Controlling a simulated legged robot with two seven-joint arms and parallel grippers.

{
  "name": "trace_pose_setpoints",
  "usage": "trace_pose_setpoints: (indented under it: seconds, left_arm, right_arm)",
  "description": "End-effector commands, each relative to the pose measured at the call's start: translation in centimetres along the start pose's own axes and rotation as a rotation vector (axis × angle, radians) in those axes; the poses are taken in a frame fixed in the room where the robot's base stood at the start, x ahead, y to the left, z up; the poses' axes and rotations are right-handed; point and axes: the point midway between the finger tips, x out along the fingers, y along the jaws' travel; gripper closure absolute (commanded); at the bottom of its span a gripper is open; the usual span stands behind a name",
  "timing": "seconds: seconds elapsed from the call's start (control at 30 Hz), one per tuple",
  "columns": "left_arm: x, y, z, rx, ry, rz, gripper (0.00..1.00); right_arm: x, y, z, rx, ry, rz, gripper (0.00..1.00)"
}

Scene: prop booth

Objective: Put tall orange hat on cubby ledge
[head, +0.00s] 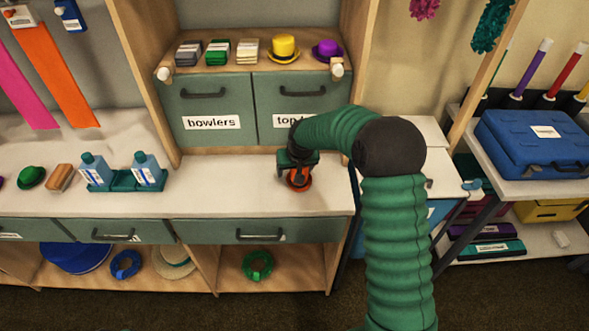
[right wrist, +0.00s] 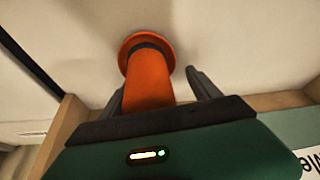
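The tall orange hat (head: 299,184) stands on the white countertop near its right end, brim down. In the right wrist view, the hat (right wrist: 149,80) shows its orange crown, dark band and round brim. My right gripper (head: 298,168) is over the hat from above, its fingers (right wrist: 158,95) on either side of the crown. It is open, with a clear gap between the crown and the right-hand finger. The wooden ledge (head: 222,70) of the cubby is above the green drawers, behind the hat. My left gripper is not in view.
The ledge holds several card stacks (head: 218,51), a yellow hat (head: 284,48) and a purple hat (head: 327,50). White knobs (head: 337,68) stand at its front corners. A tray with two bottles (head: 148,170) and a green bowler (head: 32,177) are on the counter's left. Counter between tray and hat is clear.

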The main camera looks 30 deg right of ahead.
Motion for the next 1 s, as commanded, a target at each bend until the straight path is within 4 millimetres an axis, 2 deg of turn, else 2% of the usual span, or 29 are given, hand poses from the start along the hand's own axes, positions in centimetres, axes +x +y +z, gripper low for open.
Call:
trace_pose_setpoints:
  seconds: [0.13, 0.23, 0.6, 0.77, 0.87, 0.97, 1.0]
  left_arm:
    - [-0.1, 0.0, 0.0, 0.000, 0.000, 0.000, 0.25]
    - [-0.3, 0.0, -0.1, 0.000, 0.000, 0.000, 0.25]
    - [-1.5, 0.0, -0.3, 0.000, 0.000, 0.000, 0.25]
    - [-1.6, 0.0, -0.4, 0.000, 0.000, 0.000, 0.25]
    - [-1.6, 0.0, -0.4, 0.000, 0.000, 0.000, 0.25]
    - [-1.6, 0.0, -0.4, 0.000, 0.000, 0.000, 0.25]
    - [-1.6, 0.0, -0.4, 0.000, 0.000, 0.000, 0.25]
  right_arm:
    - [-0.2, 0.1, -0.1, 0.002, 0.001, 0.000, 0.28]
    - [-1.4, 0.1, -0.2, 0.002, 0.004, 0.000, 0.28]
    - [-10.3, 0.1, -0.2, 0.002, 0.005, 0.002, 0.28]
    - [-11.8, -0.2, 0.3, -0.007, -0.003, -0.001, 0.28]
    - [-12.1, -2.7, 4.0, -0.077, -0.035, -0.015, 0.28]
    - [-12.5, -5.8, 11.5, -0.192, -0.087, -0.043, 0.28]
    - [-12.8, -6.6, 14.7, -0.232, -0.105, -0.055, 0.28]
